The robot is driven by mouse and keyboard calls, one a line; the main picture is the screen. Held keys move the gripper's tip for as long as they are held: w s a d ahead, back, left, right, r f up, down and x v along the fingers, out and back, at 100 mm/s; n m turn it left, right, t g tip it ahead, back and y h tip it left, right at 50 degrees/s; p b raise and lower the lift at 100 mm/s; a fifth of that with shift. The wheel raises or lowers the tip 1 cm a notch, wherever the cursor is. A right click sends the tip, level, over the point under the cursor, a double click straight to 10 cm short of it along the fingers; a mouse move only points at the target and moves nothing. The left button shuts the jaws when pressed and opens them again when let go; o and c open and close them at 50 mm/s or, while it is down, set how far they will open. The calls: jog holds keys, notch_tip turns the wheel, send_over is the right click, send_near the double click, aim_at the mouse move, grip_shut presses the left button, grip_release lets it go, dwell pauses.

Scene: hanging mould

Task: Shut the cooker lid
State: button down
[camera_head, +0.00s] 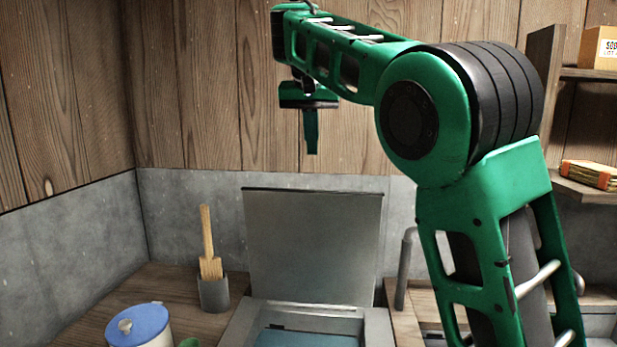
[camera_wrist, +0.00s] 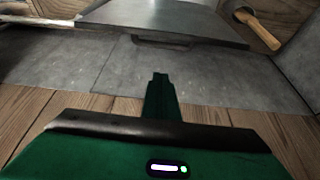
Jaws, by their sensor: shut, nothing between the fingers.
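The cooker lid (camera_head: 312,245) is a flat grey metal panel standing open, close to upright, at the back of the cooker (camera_head: 245,322). Blue shows inside the open cooker. In the wrist view the lid (camera_wrist: 165,18) appears at the top, with a dark handle-like bar (camera_wrist: 160,42) by its edge. My gripper (camera_head: 311,152) is shut and empty. It points down in front of the wooden wall, above the lid's top edge and apart from it. In the wrist view my gripper (camera_wrist: 160,76) is a single narrow green shape at the centre.
A grey holder (camera_head: 214,294) with wooden utensils stands left of the lid. A blue-lidded pot (camera_head: 139,325) is at the front left. A grey pipe (camera_head: 404,270) rises right of the lid. Shelves (camera_head: 590,190) with boxes are at far right.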

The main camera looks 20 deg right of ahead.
jog(key=x, duration=0.3)
jog(key=a+x, duration=0.1)
jog(key=x, duration=0.2)
jog(key=a+x, duration=0.1)
jog(key=x, duration=0.3)
jog(key=shift+f, duration=0.1)
jog(key=shift+s+a, duration=0.3)
jog(key=shift+s, duration=0.35)
jog(key=shift+s+a, duration=0.3)
jog(key=shift+s, duration=0.3)
jog(key=shift+s+a, duration=0.25)
jog(key=shift+s, duration=0.4)
